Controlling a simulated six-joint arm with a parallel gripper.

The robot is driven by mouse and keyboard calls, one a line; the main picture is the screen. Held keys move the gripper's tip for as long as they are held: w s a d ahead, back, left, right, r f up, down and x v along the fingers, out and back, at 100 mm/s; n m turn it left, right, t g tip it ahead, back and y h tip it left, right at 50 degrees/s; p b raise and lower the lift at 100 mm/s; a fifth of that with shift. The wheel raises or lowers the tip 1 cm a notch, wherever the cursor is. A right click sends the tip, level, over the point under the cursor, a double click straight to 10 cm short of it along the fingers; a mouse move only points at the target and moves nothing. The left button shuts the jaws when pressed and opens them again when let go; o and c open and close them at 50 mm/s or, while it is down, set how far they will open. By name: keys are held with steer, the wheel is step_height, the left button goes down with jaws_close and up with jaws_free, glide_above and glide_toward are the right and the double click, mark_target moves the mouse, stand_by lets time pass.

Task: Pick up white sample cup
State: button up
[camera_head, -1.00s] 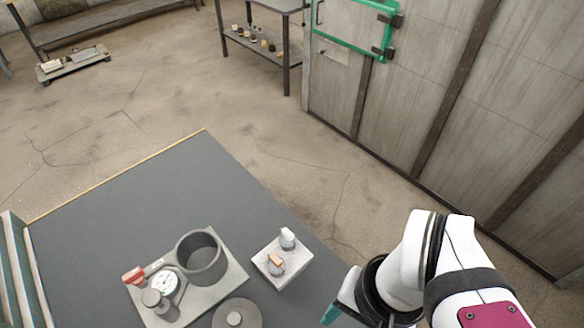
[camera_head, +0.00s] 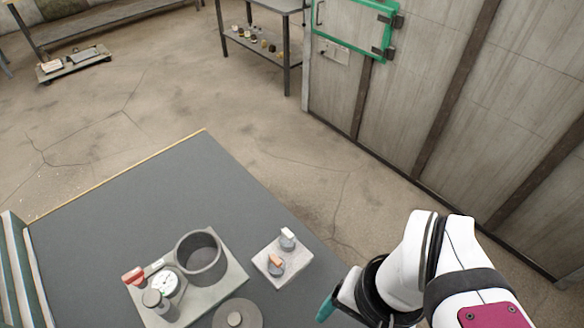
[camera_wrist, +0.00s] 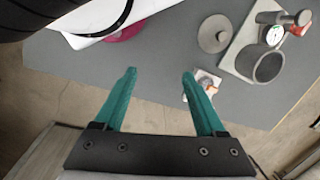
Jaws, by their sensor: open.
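A small grey cup with a white top (camera_head: 288,236) stands at the back right of a pale square tray (camera_head: 262,254). A similar cup with an orange top (camera_head: 276,262) stands in front of it on the same tray. My gripper (camera_wrist: 160,73) is open and empty, with two teal fingers spread apart in the wrist view. In the head view its teal tip (camera_head: 325,308) shows low, right of the tray and apart from it. In the wrist view the tray (camera_wrist: 203,74) lies beyond the right finger, which partly hides it; the white-topped cup is not clear there.
Left of the tray, a grey plate (camera_head: 235,272) carries a wide dark open pot (camera_head: 203,262), a dial gauge (camera_head: 165,283) and a red-handled part (camera_head: 134,275). A round lid (camera_head: 236,316) lies in front. The table's back (camera_head: 190,180) is clear.

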steer(key=n+t+h, duration=1)
steer(key=n+h, duration=0.1)
steer(key=n, duration=2.1)
glide_toward(285, 235)
steer(key=shift+n, duration=0.3)
steer(key=x, duration=1)
steer(key=shift+d, duration=0.1)
steer(key=shift+w+d+f, duration=0.15)
steer(key=shift+w+d, duration=0.05)
steer(key=shift+w, duration=0.1)
jaws_close()
